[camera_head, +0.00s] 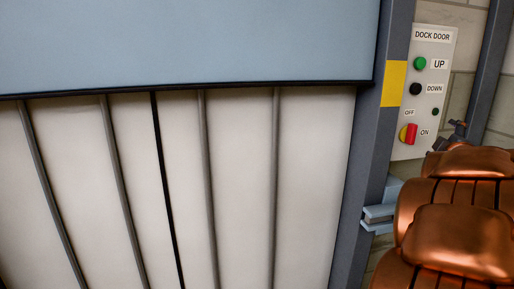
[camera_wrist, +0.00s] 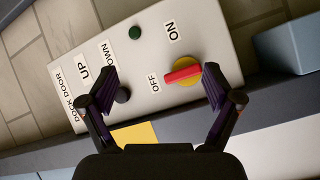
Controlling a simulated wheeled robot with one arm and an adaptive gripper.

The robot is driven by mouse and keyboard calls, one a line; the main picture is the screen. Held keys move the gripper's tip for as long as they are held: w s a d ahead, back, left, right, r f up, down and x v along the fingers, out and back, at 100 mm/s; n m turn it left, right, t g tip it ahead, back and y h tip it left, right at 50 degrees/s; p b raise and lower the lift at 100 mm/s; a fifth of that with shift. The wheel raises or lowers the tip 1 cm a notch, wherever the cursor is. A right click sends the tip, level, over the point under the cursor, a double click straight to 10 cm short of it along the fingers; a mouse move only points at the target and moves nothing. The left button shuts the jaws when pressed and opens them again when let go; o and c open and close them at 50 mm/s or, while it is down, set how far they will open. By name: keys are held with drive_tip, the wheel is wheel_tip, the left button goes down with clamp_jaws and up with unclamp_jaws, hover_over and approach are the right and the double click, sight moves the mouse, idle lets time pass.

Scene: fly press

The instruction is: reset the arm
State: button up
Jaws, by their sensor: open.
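My gripper (camera_wrist: 160,98) is open and empty in the wrist view, its two fingers spread in front of the dock door control panel (camera_wrist: 205,60). The red handle of the rotary switch (camera_wrist: 182,74), on a yellow base, shows between the fingers near the right one, apart from it as far as I can see. In the head view the gripper (camera_head: 458,128) is small and dark at the panel's lower right, partly hidden by my copper-coloured arm.
A grey post with a yellow plate (camera_head: 394,83) stands left of the panel. A blue door (camera_head: 190,40) hangs over pale ribbed panels (camera_head: 240,180).

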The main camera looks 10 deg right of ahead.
drive_tip(key=s+a+f+m+g+y, duration=0.2)
drive_tip(key=s+a+f+m+g, duration=0.15)
drive_tip(key=a+f, duration=0.45)
drive_tip(key=s+a+f+m+g+y, duration=0.2)
drive_tip(key=s+a+f+g, duration=0.2)
drive_tip(key=a+f, duration=0.45)
drive_tip(key=s+a+f+m+g+y, duration=0.2)
drive_tip(key=s+a+f+g, duration=0.15)
drive_tip(key=a+f, duration=0.5)
drive_tip(key=s+a+f+g+y, duration=0.25)
drive_tip(key=s+a+f, duration=0.25)
drive_tip(key=s+a, duration=0.45)
drive_tip(key=s+a+g+y, duration=0.2)
drive_tip(key=s+a+g, duration=0.2)
drive_tip(key=s+a, duration=0.55)
wheel_tip(320, 180, up, 16)
drive_tip(key=t+p, duration=0.1)
drive_tip(key=p, duration=1.5)
drive_tip(key=shift+w+d+r+n, duration=0.2)
drive_tip(key=shift+r+n, duration=0.05)
drive_tip(key=shift+n, duration=0.2)
